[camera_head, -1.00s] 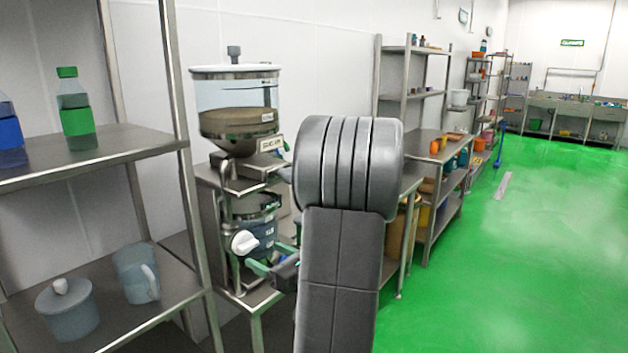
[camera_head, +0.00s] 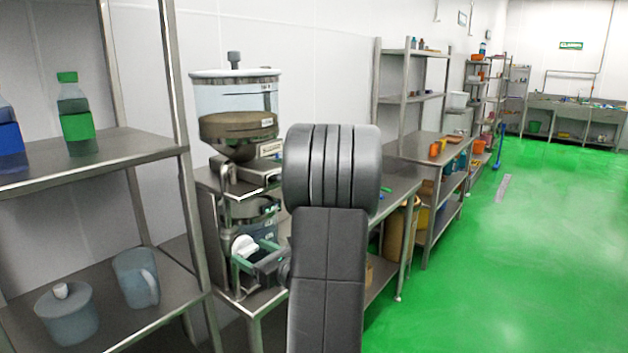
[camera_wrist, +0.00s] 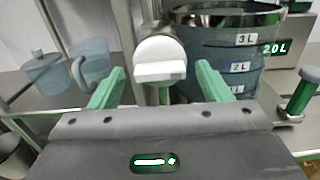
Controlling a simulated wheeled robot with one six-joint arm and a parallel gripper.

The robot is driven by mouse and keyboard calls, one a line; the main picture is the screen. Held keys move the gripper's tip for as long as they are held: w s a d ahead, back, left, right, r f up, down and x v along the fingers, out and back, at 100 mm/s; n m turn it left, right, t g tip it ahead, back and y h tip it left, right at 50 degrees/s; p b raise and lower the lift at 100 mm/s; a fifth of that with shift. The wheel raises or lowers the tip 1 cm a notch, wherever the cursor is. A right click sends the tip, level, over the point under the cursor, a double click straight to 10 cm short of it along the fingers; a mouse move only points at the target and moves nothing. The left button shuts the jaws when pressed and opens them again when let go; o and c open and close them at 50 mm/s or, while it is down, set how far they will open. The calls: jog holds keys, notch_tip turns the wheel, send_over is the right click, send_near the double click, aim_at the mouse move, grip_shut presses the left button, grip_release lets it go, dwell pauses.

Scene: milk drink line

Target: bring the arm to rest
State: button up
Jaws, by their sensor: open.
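My gripper (camera_head: 250,258) is in front of the lower part of the dispensing machine (camera_head: 238,125), with my arm reaching up in front of the camera. In the wrist view my gripper (camera_wrist: 158,88) has its two green fingers spread apart. The white knob (camera_wrist: 160,57) shows just beyond and between the fingers, with nothing visibly clamped. The same white knob (camera_head: 244,246) shows beside the gripper in the head view. The marked container (camera_wrist: 225,50) stands behind it to the right. My arm hides part of the bench behind.
A steel shelf (camera_head: 100,158) at left holds a green bottle (camera_head: 75,108), a blue bottle, a lidded jar (camera_head: 66,314) and a jug (camera_head: 136,277). Steel tables and shelves line the wall at right. The green floor (camera_head: 510,260) is open.

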jog(key=b+v, duration=0.1)
jog(key=v, duration=1.2)
jog(key=p+x, duration=0.1)
jog(key=x, duration=1.2)
jog(key=shift+w+a, duration=0.2)
jog(key=shift+a, duration=0.15)
jog(key=n+b, duration=0.2)
jog(key=shift+d+f+n, duration=0.1)
jog(key=shift+f+n, duration=0.05)
jog(key=shift+n, duration=0.25)
jog(key=n+b, duration=0.1)
jog(key=n, duration=0.1)
jog(key=shift+n, duration=0.4)
jog(key=b+v, duration=0.1)
jog(key=v, duration=1.1)
jog(key=shift+n, duration=0.3)
jog(key=shift+s+b, duration=0.2)
jog(key=shift+b, duration=0.1)
